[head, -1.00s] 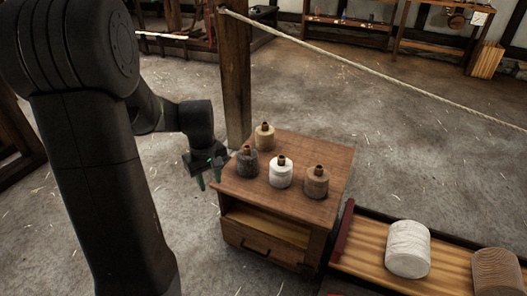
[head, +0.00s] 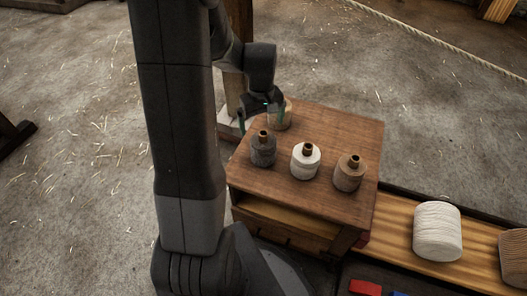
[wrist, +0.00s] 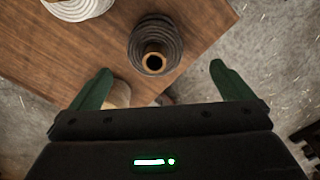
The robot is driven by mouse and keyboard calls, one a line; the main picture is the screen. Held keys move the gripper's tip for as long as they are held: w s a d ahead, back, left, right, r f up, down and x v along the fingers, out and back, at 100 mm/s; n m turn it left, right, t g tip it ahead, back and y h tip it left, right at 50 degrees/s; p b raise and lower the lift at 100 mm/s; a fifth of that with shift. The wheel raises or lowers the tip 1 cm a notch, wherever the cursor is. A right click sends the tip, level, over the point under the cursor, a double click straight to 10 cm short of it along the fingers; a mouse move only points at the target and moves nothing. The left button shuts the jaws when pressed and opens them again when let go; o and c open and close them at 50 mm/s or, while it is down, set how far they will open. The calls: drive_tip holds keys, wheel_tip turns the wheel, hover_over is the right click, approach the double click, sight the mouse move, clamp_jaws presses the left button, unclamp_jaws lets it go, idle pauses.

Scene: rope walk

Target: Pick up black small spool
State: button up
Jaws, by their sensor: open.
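The black small spool (head: 263,152), dark grey-black with a brown core, stands upright at the near left corner of the wooden cabinet top. In the wrist view it shows from above (wrist: 157,32), just beyond the gap between the fingertips. My gripper (head: 262,116) is open and empty, with green fingers. It hangs just behind the black spool, apart from it, and in front of the beige spool (head: 284,117), which it partly hides. In the wrist view the open fingers (wrist: 161,72) point toward the black spool, with part of the beige spool (wrist: 119,93) between them.
A white small spool (head: 305,161) and a brown small spool (head: 349,173) stand to the right on the cabinet top (head: 330,130). The white one also shows in the wrist view (wrist: 78,8). A wooden post rises behind the cabinet. Larger spools (head: 437,232) lie at the right.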

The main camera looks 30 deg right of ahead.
sight(263, 133)
drive_tip(key=f, duration=0.3)
drive_tip(key=shift+w+d, duration=0.2)
drive_tip(key=shift+w, duration=0.1)
drive_tip(key=shift+f+b, duration=0.3)
drive_tip(key=f+b, duration=0.1)
drive_tip(key=f, duration=0.4)
drive_tip(key=shift+d+b, duration=0.2)
drive_tip(key=shift+b, duration=0.1)
drive_tip(key=c, duration=1.5)
